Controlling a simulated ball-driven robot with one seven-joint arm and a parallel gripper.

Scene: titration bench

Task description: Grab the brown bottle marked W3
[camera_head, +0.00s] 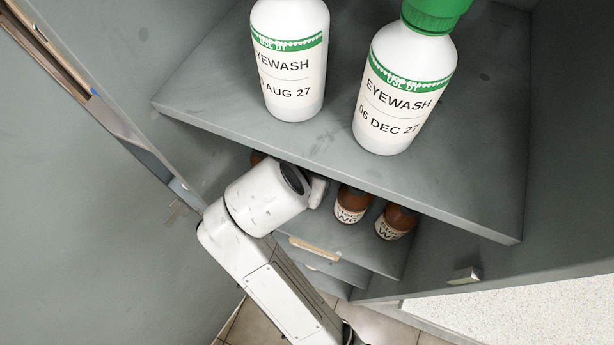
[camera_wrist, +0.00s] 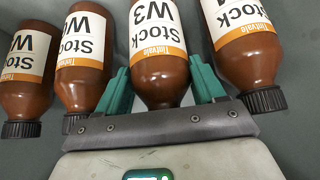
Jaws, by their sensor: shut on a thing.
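The brown bottle marked W3 (camera_wrist: 160,82) is in the middle of the wrist view, with a white and orange label reading Stock W3. The green fingers of my gripper (camera_wrist: 160,90) lie on both sides of it, shut on it. Its neck end is hidden behind the grey gripper body. In the head view my white arm reaches in under the upper shelf. The fingers and the W3 bottle cannot be made out there.
Other brown stock bottles stand close by, two to the left (camera_wrist: 85,60) (camera_wrist: 28,75) and one to the right (camera_wrist: 243,50). In the head view, brown bottles (camera_head: 353,203) (camera_head: 396,221) stand right of my arm. Eyewash bottles (camera_head: 290,70) (camera_head: 400,95) stand on the upper shelf (camera_head: 330,150).

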